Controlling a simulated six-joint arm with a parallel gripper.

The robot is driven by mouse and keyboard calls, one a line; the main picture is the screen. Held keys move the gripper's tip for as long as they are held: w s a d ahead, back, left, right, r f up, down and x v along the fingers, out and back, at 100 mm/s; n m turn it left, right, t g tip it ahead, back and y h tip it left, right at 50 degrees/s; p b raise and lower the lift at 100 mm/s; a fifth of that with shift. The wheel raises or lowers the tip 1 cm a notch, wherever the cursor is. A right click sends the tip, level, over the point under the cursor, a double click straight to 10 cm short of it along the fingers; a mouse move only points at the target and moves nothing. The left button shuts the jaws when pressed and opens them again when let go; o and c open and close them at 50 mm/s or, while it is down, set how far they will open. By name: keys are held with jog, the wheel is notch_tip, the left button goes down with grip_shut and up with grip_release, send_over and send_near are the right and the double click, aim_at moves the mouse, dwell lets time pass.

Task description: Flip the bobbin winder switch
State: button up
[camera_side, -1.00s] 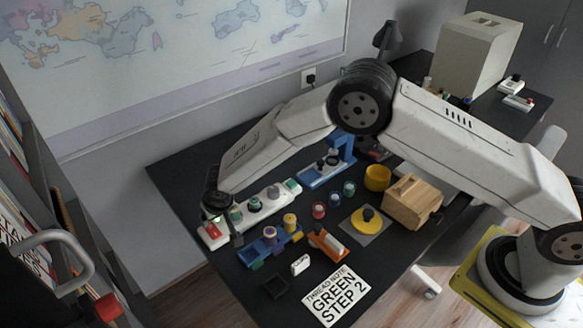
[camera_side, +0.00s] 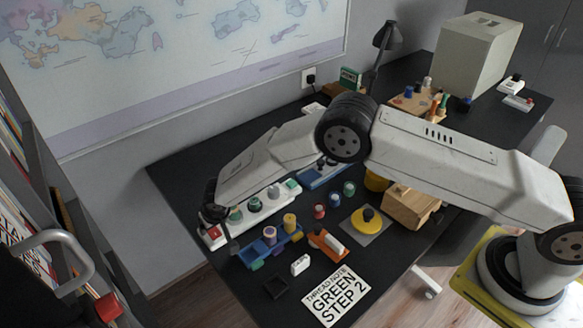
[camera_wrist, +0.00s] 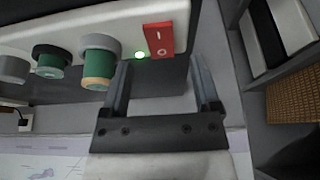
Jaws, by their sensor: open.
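The bobbin winder is a long white base (camera_side: 270,208) with several thread spools on top, on the dark desk. Its red rocker switch (camera_wrist: 158,40), marked with a line and a circle, is at the end of the base. The switch also shows in the side view (camera_side: 213,232). Contact cannot be told. In the side view my wrist and forearm hide part of the winder.
A wooden box (camera_side: 410,207) stands to the right. A shelf (camera_wrist: 280,40) shows at the wrist view's right.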

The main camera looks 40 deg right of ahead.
aim_at(213, 231)
jog(key=shift+x, duration=1.6)
